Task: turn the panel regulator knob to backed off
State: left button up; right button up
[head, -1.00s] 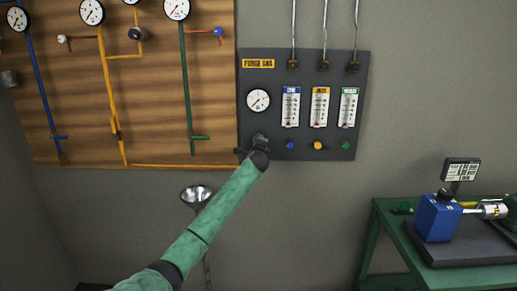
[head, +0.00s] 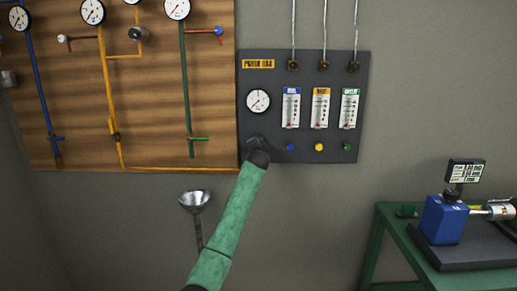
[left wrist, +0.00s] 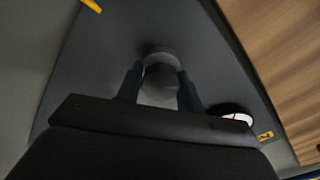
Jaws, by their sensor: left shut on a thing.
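The dark purge gas panel (head: 310,73) hangs on the wall right of the wooden board. The grey round regulator knob (left wrist: 160,82) shows in the left wrist view, between the two fingers of my left gripper (left wrist: 158,88). The fingers are shut on it from both sides. In the head view my left gripper (head: 256,144) is at the panel's lower left, below the round gauge (head: 258,101), and it hides most of the knob. Any mark on the knob is too dim to read. My right gripper is not in view.
Three flow meters (head: 320,108) and blue, yellow and green knobs (head: 319,147) sit on the panel right of my gripper. Coloured pipes with gauges run on the wooden board (head: 160,90). A metal funnel (head: 195,201) stands below. A green bench (head: 385,225) is at right.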

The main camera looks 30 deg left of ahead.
pick_arm(q)
jog(key=shift+f+n+b, duration=0.2)
jog(key=shift+n+b, duration=0.1)
jog(key=shift+n, duration=0.3)
jog(key=n+b, duration=0.1)
jog(key=n, duration=0.2)
jog(key=n+b, duration=0.1)
jog(key=n, duration=0.1)
jog(key=shift+n, duration=1.2)
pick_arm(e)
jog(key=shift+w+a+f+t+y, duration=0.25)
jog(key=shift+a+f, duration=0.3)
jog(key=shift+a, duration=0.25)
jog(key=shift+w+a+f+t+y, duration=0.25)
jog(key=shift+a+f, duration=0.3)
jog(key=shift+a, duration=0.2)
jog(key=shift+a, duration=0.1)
pick_arm(q)
jog(key=o, duration=1)
jog(key=shift+r, duration=0.15)
jog(key=shift+s, duration=0.15)
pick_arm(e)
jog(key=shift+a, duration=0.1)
